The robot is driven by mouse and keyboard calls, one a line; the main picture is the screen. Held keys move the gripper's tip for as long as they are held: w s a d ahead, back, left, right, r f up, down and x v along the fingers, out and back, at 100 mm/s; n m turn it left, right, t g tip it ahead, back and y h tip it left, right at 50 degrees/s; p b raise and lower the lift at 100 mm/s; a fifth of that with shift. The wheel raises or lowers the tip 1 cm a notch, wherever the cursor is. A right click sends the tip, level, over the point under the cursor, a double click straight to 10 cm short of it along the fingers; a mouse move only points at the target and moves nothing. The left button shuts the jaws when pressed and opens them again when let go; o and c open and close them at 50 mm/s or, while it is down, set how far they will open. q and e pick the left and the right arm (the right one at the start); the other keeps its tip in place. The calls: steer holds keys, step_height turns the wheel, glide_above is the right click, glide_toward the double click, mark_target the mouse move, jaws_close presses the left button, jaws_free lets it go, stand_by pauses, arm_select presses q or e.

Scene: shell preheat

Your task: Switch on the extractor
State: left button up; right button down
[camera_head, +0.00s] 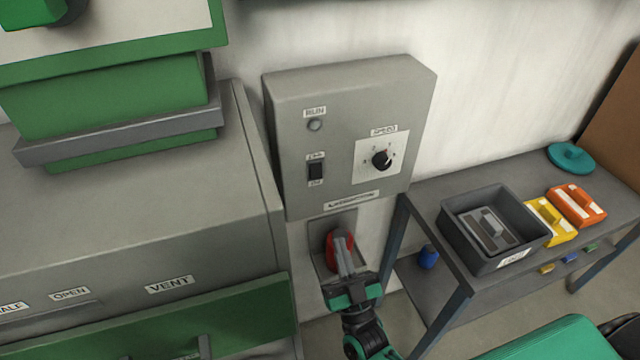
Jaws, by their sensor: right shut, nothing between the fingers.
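The extractor control box (348,110) is a grey box on the wall, centre. On its face are a RUN lamp (315,125), grey and looking unlit, a black rocker switch (316,170) with small labels above and below, and a SPEED dial with a black knob (382,160). Below the box, a red handle (331,250) stands on a grey wall plate (318,232). My right gripper (341,240) is shut, its fingertips at the red handle and partly hiding it. I cannot tell whether they touch. My left gripper is not in view.
A grey and green machine (130,240) labelled VENT fills the left side. At right, a grey table (440,195) carries a dark bin (500,255) holding a grey block, plus yellow (552,220) and orange (577,205) blocks and a teal disc (571,156).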

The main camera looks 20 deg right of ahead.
steer(key=p, duration=0.5)
glide_toward(317, 174)
step_height(317, 174, up, 4)
steer(key=shift+w+f+p, duration=0.2)
steer(key=shift+w+p, duration=0.6)
steer(key=shift+w, duration=1.5)
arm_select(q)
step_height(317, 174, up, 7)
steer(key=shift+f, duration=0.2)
